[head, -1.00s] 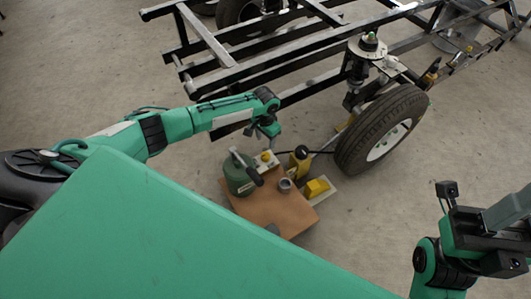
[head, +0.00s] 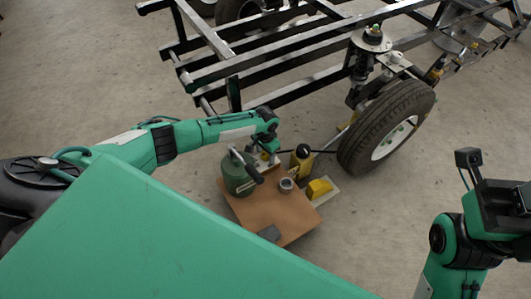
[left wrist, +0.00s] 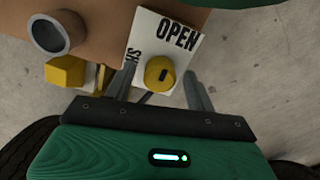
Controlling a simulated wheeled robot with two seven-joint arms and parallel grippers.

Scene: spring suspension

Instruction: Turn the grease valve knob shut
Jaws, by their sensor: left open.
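The yellow grease valve knob (left wrist: 160,73) is round with a black slot mark. It sits on a white plate (left wrist: 150,32) lettered OPEN, with a second, partly hidden word at the plate's left edge. My left gripper (left wrist: 159,82) is open, with one finger on each side of the knob; I cannot tell if they touch it. In the head view my left gripper (head: 262,148) is over the plate behind the green can and largely hides the knob. My right gripper (head: 502,205) is at the right edge, partly cut off; its fingers do not show clearly.
A brown board (head: 283,218) carries a green can (head: 238,178) and a grey metal cup (head: 286,185). A yellow block (head: 319,188) and a yellow-and-black unit (head: 301,162) are beside it. A wheel (head: 385,130) and black frame (head: 260,72) stand behind. Floor at front right is clear.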

